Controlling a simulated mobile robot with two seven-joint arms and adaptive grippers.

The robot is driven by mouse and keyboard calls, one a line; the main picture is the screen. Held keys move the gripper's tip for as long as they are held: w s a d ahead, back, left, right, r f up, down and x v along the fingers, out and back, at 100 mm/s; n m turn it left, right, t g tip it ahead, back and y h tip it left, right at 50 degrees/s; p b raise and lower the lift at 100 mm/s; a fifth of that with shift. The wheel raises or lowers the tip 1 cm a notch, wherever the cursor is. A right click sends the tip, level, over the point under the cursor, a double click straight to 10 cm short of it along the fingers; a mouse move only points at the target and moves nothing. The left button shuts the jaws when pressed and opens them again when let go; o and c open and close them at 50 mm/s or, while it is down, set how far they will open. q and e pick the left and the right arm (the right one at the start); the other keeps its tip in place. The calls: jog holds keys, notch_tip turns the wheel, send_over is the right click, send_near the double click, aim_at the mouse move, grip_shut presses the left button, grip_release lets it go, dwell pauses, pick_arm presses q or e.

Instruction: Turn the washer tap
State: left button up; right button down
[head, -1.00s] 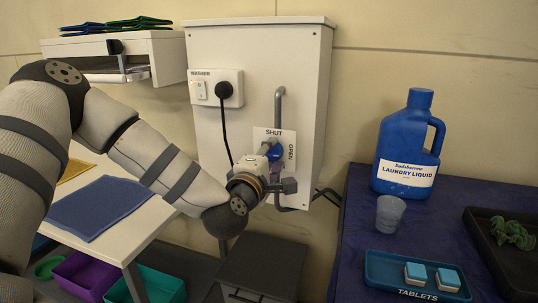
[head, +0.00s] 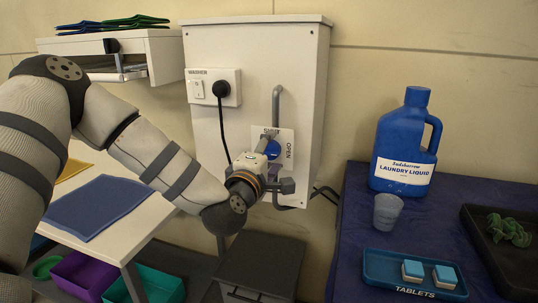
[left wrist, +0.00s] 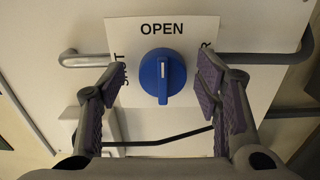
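The washer tap is a round blue knob (left wrist: 162,77) on a white label plate (left wrist: 197,35) marked OPEN and SHUT. In the left wrist view its raised grip runs up and down, in line with the word OPEN. My left gripper (left wrist: 161,88) is open, with one finger on each side of the knob and clear gaps between. In the head view the knob (head: 272,149) shows partly behind my left gripper (head: 266,160), and a finger covers part of the word SHUT. My right gripper is not in view.
A socket with a black plug (head: 221,88) is at upper left. On the right, a blue table holds a laundry liquid bottle (head: 402,145), a cup (head: 387,212) and a tablets tray (head: 385,265).

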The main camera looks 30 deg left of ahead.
pick_arm(q)
jog(key=shift+s, duration=0.1)
jog(key=v, duration=0.7)
jog(key=shift+s, duration=0.2)
